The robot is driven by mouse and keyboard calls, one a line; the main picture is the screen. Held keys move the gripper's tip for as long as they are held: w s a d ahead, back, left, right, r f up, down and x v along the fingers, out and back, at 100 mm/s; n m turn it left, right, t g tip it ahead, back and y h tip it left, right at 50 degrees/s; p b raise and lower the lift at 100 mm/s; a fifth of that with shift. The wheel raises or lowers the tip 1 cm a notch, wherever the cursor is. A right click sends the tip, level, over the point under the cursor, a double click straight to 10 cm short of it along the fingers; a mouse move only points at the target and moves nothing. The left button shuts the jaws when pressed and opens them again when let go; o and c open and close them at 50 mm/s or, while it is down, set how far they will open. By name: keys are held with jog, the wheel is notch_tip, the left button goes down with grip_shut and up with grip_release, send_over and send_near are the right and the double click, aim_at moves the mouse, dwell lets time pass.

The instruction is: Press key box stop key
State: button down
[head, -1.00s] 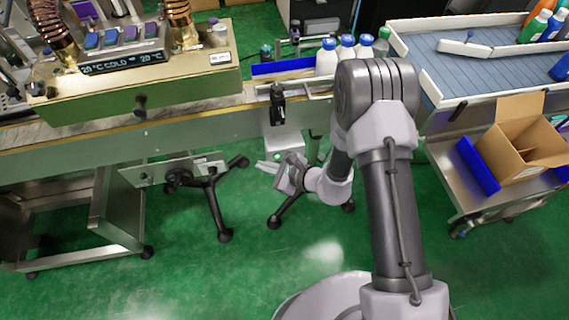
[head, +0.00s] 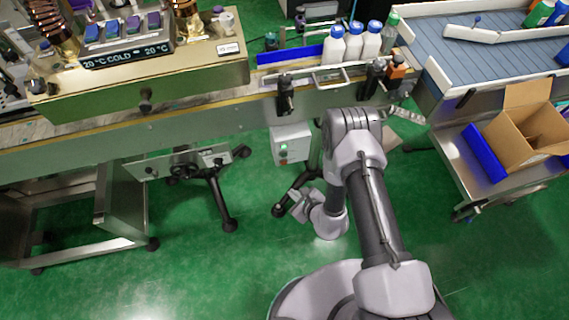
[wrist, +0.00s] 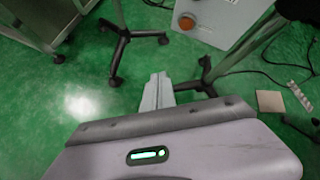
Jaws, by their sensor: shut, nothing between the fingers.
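The key box (head: 291,144) is a pale grey box hanging below the conveyor's front side, with a small green light on its face. It also shows at the top of the wrist view (wrist: 222,17), cut off by the edge, with an orange-red round key (wrist: 187,22) on its face. The keys' labels are too small to read. My gripper (head: 294,192) is below the box in the head view, apart from it. In the wrist view the fingers (wrist: 157,88) are together and empty, over the green floor.
The conveyor (head: 190,122) runs above the box. Black stand legs (head: 224,205) stand on the floor to the left. White bottles (head: 354,45) stand on the conveyor. A cart with an open carton (head: 520,130) is at the right. The floor (head: 190,270) in front is clear.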

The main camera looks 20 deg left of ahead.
aim_at(284, 163)
jog(key=w+a+b, duration=0.2)
jog(key=w+a, duration=0.2)
jog(key=w, duration=0.3)
jog(key=shift+w+a+b, duration=0.15)
jog(key=shift+a+b, duration=0.1)
jog(key=shift+b, duration=0.15)
dwell(1.7)
jog(key=shift+w+a, duration=0.2)
jog(key=shift+w, duration=0.15)
jog(key=shift+w+a+b, duration=0.2)
jog(key=shift+w+b, duration=0.15)
jog(key=shift+b, duration=0.15)
dwell(0.4)
dwell(0.4)
jog(key=shift+s+d, duration=0.45)
jog(key=shift+s, duration=0.3)
jog(key=shift+p, duration=0.3)
